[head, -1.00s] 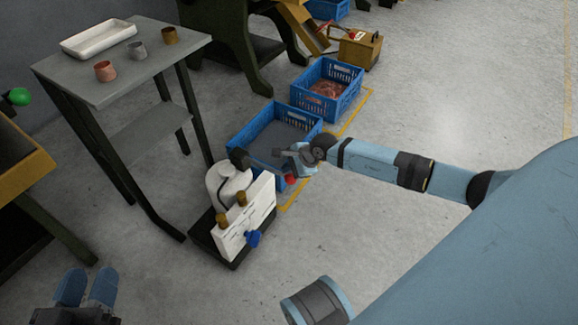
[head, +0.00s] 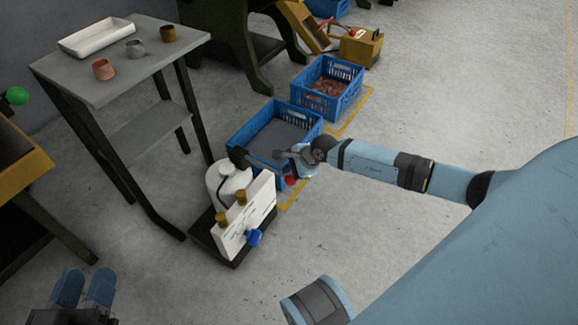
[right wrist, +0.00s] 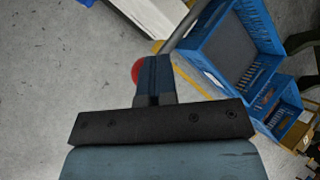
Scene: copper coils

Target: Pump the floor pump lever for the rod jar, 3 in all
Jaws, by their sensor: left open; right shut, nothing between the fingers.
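The floor pump (head: 248,222) stands on a dark base, with a white upright panel, a rounded white body, brass caps and a blue knob. Its lever (head: 262,162) runs from a black joint toward the right, near level. A red knob (head: 291,181) shows just under my right gripper (head: 280,154). That gripper is shut and empty, at the lever's outer end; I cannot tell if it touches. In the right wrist view the red knob (right wrist: 138,71) is partly hidden behind the fingers. My left gripper (head: 86,274) is open and empty at the lower left, far from the pump. No rod jar is clearly identifiable.
Blue crates (head: 243,124) stand behind the pump; the farther crate (head: 352,92) holds copper-coloured pieces. A grey table (head: 135,75) with a white tray (head: 97,36) and small cups stands at left. The floor (head: 390,240) right of the pump is clear.

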